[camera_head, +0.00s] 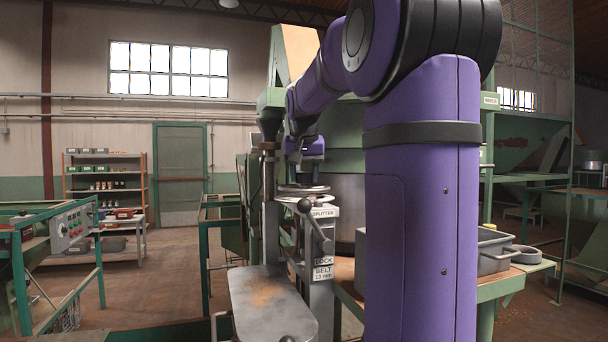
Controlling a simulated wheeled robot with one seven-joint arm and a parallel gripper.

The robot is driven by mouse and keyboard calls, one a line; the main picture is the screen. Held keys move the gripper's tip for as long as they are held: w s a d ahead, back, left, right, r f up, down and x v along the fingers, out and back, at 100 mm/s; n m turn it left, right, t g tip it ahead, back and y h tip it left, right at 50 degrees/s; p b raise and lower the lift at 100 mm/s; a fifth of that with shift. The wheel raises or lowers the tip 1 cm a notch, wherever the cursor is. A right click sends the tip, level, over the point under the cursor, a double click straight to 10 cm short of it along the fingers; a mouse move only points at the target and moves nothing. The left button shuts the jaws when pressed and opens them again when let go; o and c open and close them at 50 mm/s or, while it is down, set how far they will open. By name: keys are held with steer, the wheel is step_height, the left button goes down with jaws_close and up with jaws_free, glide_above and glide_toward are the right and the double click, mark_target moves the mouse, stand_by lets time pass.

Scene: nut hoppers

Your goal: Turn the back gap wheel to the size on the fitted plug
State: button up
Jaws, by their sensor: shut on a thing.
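The splitter machine (325,226) stands in the middle, with small labels reading "SPLITTER", "LOCK" and "BELT 13 mm". A flat, pale round gap wheel (302,189) lies near its top. My gripper (298,166) is small in the view, pointing down at this wheel from above, and is shut on it. The fingertips are too small to see clearly. A lever with a dark ball end (304,205) slopes across the machine's front, below the wheel. I cannot make out the fitted plug or any size marks on the wheel.
My purple arm fills the centre right and hides part of the machine. A metal tray (262,299) with brown crumbs extends in front. A green-framed control panel (71,226) stands at left, shelves (104,185) behind. Grey bins (493,250) sit on a bench at right.

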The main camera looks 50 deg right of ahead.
steer(key=o, duration=0.9)
steer(key=v, duration=1)
steer(key=shift+s+a+r, duration=0.1)
steer(key=shift+a+r, duration=0.05)
steer(key=shift+r, duration=0.2)
